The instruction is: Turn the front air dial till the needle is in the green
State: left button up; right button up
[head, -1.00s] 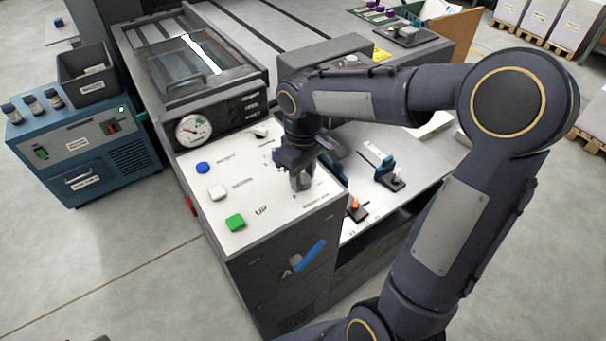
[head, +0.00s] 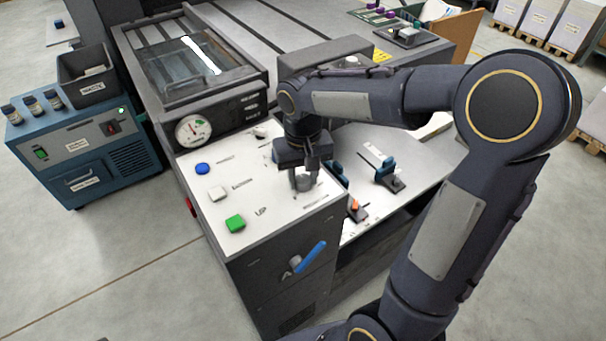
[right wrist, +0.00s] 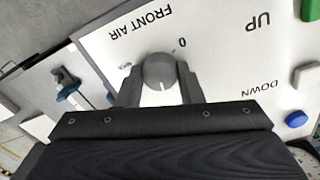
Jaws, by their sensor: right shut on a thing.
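The front air dial is a small grey round knob on the white panel (head: 270,216). In the right wrist view the dial (right wrist: 158,70) sits beside the printed words FRONT AIR, with a pale pointer mark on its face. My right gripper (head: 304,183) points down over the panel, its two fingers on either side of the dial and shut on it. In the right wrist view the gripper (right wrist: 160,84) partly covers the dial's lower side. The round white gauge (head: 193,131) has a green zone near its upper right. Its needle is too small to read surely. My left gripper is not in view.
Blue (head: 202,169), white (head: 217,194) and green (head: 235,223) buttons lie left of the dial. A blue-handled lever (head: 311,257) is on the panel's front face. A blue unit (head: 85,150) with a dark bin (head: 88,77) stands at left.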

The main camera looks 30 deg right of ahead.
aim_at(303, 179)
dwell(0.4)
jog(key=o, duration=1)
jog(key=shift+c, duration=0.2)
notch_tip(303, 179, up, 8)
jog(key=shift+f+p, duration=0.1)
jog(key=shift+p, duration=0.25)
dwell(1.6)
